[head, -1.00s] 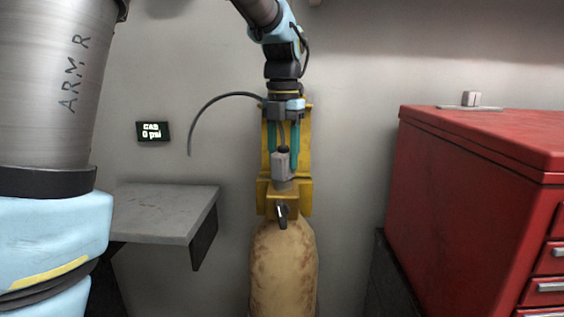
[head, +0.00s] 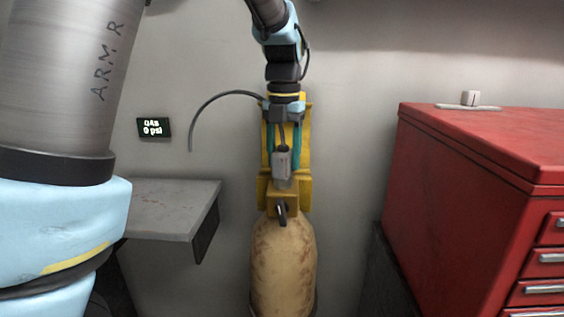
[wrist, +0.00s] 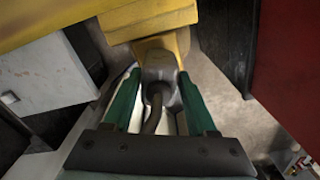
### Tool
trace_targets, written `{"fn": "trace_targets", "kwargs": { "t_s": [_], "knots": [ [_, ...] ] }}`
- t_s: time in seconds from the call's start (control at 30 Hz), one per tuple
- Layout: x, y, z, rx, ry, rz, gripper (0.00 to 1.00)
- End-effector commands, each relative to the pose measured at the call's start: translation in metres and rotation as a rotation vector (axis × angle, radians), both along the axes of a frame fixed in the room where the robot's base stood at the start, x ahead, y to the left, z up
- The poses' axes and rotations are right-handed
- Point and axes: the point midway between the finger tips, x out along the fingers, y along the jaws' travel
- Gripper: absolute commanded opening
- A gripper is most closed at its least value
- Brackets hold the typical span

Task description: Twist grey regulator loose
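The grey regulator (head: 281,165) sits upright on the yellow valve block (head: 283,198) at the top of the tan, rust-stained gas cylinder (head: 283,262). A dark hose runs into its top. My gripper (head: 282,168) points down from above, with one green finger on each side of the regulator. In the wrist view the regulator (wrist: 160,68) lies between the two fingertips (wrist: 160,78). Narrow gaps seem to show beside it, so the fingers look open around it; firm contact is not visible. The regulator's underside is hidden.
A yellow bracket (head: 303,140) stands behind the regulator, against the wall. A grey shelf (head: 172,205) is at left, below a display (head: 154,127) reading gas 0 psi. A red drawer cabinet (head: 470,180) is at right. The hose (head: 205,106) arcs left of my gripper.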

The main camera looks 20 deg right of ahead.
Motion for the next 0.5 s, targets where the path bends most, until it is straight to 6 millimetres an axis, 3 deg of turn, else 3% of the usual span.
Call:
{"fn": "trace_targets", "kwargs": {
  "t_s": [0.03,0.2,0.5],
  "knots": [
    [0.0004,0.0001,-0.0003,-0.001,-0.001,0.0,0.64],
    [0.0007,0.0,0.0006,-0.001,-0.001,0.0,0.83],
    [0.0009,-0.0002,0.0028,-0.003,-0.003,0.0,0.85]
  ]
}}
